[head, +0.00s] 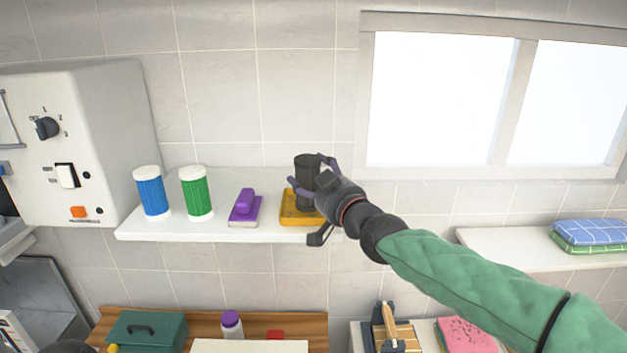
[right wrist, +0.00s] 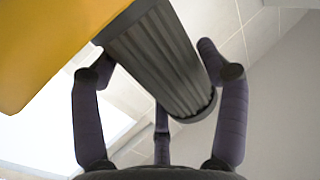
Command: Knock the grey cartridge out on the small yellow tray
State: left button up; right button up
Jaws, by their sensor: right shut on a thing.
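The dark grey ribbed cartridge (head: 306,168) is upright in the head view, over the small yellow tray (head: 292,216) on the white wall shelf. My right gripper (head: 314,186) is shut around the cartridge, its arm coming in from the right. In the right wrist view the fingers (right wrist: 160,85) flank the cartridge (right wrist: 155,55), and the yellow tray (right wrist: 45,45) is right by its far end. Fingers hide the cartridge's lower end in the head view, so I cannot tell whether it touches the tray.
On the same shelf (head: 150,232), left of the tray, stand a purple-handled brush (head: 244,210), a green canister (head: 196,195) and a blue canister (head: 152,195). A white wall unit (head: 115,130) is at far left. Folded cloths (head: 590,234) lie on the right shelf.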

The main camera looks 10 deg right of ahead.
aim_at(317, 167)
jog(key=shift+r, duration=0.6)
jog(key=shift+r+p, duration=1)
jog(key=shift+p, duration=0.05)
jog(key=shift+s+a+r+p, duration=0.1)
jog(key=shift+s+p, duration=0.2)
jog(key=s+a+p, duration=0.2)
jog(key=s+p, duration=0.6)
jog(key=s, duration=0.4)
jog(key=shift+s+a+r, duration=0.25)
jog(key=shift+r, duration=0.05)
jog(key=shift+f, duration=0.1)
